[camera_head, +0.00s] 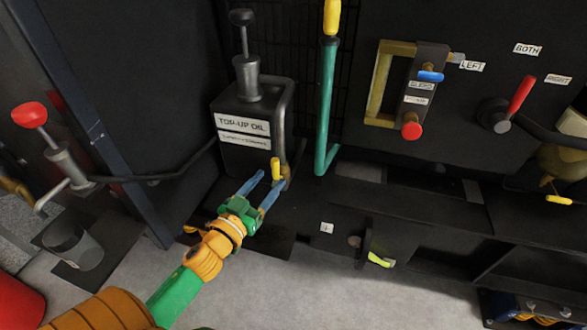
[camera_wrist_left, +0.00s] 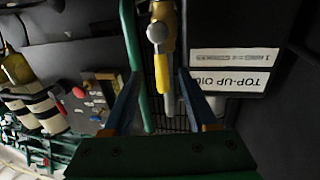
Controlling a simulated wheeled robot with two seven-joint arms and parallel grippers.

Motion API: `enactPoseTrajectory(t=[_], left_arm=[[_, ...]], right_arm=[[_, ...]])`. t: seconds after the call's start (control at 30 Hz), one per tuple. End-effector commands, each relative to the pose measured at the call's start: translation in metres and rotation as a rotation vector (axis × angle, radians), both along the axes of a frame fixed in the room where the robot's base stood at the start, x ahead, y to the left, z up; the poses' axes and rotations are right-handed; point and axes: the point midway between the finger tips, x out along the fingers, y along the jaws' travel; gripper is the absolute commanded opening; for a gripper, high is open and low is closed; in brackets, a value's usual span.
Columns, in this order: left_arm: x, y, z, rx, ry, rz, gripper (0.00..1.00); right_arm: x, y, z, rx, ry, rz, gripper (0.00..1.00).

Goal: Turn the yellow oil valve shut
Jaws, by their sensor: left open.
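The yellow oil valve handle (camera_head: 275,168) is a short, roughly upright lever at the lower right of the black box labelled TOP-UP OIL (camera_head: 243,140). My left gripper (camera_head: 271,178) is open, with its blue fingers reaching towards the handle from the lower left. In the left wrist view, the yellow handle (camera_wrist_left: 165,62) with its pale round knob appears between the two fingers (camera_wrist_left: 160,100). No finger visibly touches it, and the exact depth between them is hard to tell. The valve body is partly hidden behind the fingers. My right gripper does not show.
A green pipe (camera_head: 325,110) with a yellow top stands just right of the valve. A grey pipe (camera_head: 287,115) runs down beside the oil box. A red lever (camera_head: 521,96) and a yellow-green lever (camera_head: 380,260) are farther right. Grey floor is clear in front.

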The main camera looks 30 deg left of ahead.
Motion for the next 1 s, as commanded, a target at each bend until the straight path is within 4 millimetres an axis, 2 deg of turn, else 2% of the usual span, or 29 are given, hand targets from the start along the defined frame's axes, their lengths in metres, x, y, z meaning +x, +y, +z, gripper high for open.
enactPoseTrajectory(t=[0.1,0.23,0.37,0.57,0.6,0.8,1.0], left_arm=[[0.024,0.001,0.001,0.002,-0.003,-0.002,0.58],[0.041,0.001,0.000,0.001,0.000,-0.001,0.58],[0.049,0.002,0.000,0.000,0.001,0.000,0.58],[0.050,0.002,0.000,-0.001,0.003,0.000,0.58],[0.050,0.002,0.000,-0.001,0.003,0.000,0.56],[0.050,0.002,0.000,-0.001,0.003,0.000,0.02],[0.049,0.002,-0.001,-0.001,0.003,0.000,0.00]], right_arm=[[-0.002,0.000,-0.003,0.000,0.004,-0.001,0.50],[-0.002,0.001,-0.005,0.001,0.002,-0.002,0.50],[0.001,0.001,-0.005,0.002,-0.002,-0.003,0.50],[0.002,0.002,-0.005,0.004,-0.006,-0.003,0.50],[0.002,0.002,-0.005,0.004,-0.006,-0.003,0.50],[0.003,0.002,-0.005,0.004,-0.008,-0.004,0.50],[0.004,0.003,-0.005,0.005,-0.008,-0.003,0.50]])
